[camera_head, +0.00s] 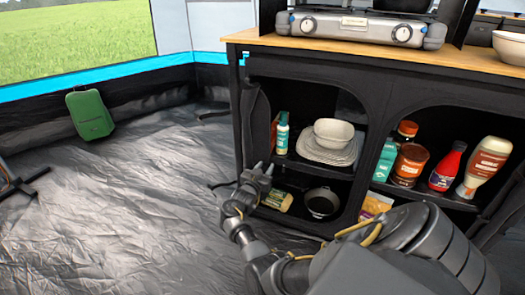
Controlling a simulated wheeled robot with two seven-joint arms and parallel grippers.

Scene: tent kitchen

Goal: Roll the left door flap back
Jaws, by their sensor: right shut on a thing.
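The black fabric kitchen unit (315,68) has two arched openings. The left door flap (253,120) is dark fabric gathered along the left side of the left opening, so the shelves behind it show. My right gripper (258,178) is at the lower end of this flap, shut on its fabric; the fingers and dark cloth are hard to tell apart there. My right arm comes in from the lower right, in front of the unit's base. My left gripper is not in view.
The left opening holds a bottle (282,134), stacked plates (322,148), a bowl (333,130) and a dark pot (321,203). Jars and sauce bottles (486,165) fill the right shelf. A stove (355,28) stands on top. The groundsheet (120,220) at left is mostly clear.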

